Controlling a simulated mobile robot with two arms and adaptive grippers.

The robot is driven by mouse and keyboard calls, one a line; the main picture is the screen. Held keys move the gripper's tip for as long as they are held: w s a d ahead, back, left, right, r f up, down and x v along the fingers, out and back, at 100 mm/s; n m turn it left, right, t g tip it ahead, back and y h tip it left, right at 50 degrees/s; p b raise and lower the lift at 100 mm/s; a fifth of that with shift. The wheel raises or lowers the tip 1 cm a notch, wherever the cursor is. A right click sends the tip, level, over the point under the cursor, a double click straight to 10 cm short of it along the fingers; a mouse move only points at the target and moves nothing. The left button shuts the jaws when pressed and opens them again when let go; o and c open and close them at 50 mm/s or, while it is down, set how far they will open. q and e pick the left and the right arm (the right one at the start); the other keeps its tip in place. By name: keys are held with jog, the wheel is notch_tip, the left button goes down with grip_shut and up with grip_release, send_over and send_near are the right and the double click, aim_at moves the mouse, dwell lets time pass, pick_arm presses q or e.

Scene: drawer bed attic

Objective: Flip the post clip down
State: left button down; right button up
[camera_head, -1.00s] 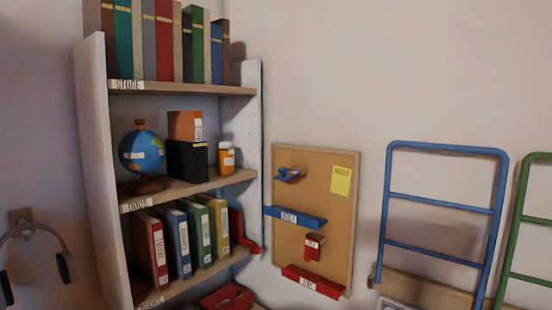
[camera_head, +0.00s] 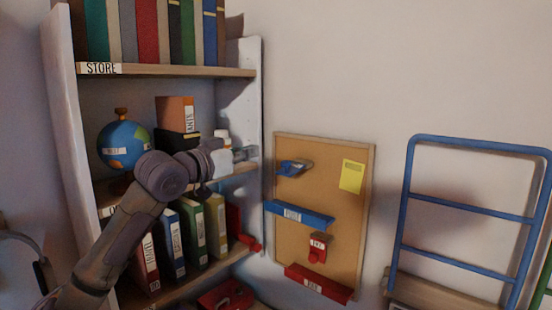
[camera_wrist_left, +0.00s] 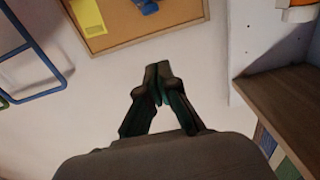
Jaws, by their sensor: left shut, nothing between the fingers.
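A cork board (camera_head: 345,215) hangs on the wall. A blue clip (camera_head: 294,167) near its top sticks out from the board, above a blue ledge (camera_head: 300,214) with a white label too small to read surely. A red clip (camera_head: 318,248) lower down hangs flat with a label, above a red ledge (camera_head: 318,283). My left gripper (camera_head: 252,153) is shut and empty at the shelf's right edge, left of the blue clip and apart from it. In the left wrist view its fingertips (camera_wrist_left: 157,72) point toward the board, where the blue clip (camera_wrist_left: 148,7) shows at the top edge. My right gripper is not visible.
The bookshelf (camera_head: 170,72) stands close on the left, with a globe (camera_head: 125,145), boxes and binders. My left arm passes in front of it. A yellow note (camera_head: 352,176) is on the board. A blue rail frame (camera_head: 470,208) stands at right. The wall before the board is clear.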

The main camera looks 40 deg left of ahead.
pick_arm(q)
jog(key=p, duration=0.6)
send_over(290, 165)
jog(key=s+a, duration=0.2)
jog(key=s, duration=0.1)
notch_tip(290, 165, down, 4)
jog(key=shift+w+d+r+p, duration=0.1)
jog(key=shift+w+d+p, duration=0.05)
jog(key=shift+p, duration=0.45)
